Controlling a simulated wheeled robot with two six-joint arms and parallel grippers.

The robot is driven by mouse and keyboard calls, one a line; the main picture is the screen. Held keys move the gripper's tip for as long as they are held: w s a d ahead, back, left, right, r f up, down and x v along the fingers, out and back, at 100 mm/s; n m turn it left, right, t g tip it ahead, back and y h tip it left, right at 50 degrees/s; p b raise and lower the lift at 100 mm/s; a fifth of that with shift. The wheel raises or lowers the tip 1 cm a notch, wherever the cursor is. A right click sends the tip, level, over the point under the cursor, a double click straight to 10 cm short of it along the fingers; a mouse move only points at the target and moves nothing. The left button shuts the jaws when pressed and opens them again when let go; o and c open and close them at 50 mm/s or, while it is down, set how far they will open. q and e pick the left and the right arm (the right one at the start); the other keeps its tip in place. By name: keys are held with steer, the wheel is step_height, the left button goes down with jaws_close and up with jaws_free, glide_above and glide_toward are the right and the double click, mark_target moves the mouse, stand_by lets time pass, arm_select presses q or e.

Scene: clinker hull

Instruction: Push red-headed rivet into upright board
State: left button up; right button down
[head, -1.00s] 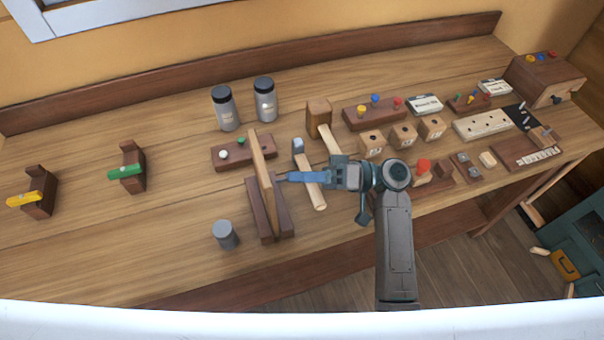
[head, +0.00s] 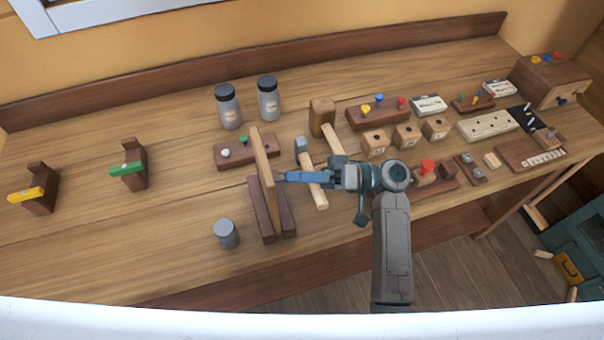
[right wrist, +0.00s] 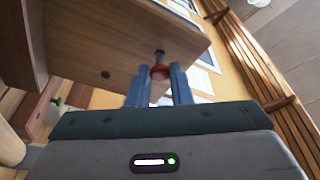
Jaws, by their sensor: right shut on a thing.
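The upright board (head: 264,162) stands on edge in a dark wooden base (head: 286,210). My right gripper (head: 284,176) reaches in from the right, its fingertips close to the board's right face. In the right wrist view its blue fingers (right wrist: 158,85) are shut on the red-headed rivet (right wrist: 160,72). The rivet's shank points at the board's face (right wrist: 130,45). I cannot tell whether its tip is in a hole. A dark hole (right wrist: 105,74) shows beside it in the board. The fingers hide the rivet in the head view. My left gripper is not in view.
Two mallets, one wooden (head: 322,112) and one grey-headed (head: 302,147), lie just right of the board. A rack with white and green heads (head: 262,152) is behind it. A grey cylinder (head: 227,234) stands front left.

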steer(key=shift+s+a, duration=0.2)
steer(key=shift+a, duration=0.4)
stand_by(0.4)
steer(key=shift+d, duration=0.1)
steer(key=c, duration=1.5)
jaws_free()
steer(key=shift+c, duration=0.2)
steer(key=o, duration=0.3)
steer(key=w+d+b, duration=0.2)
steer(key=d, duration=0.5)
steer(key=shift+w+d, duration=0.2)
steer(key=shift+w, duration=0.05)
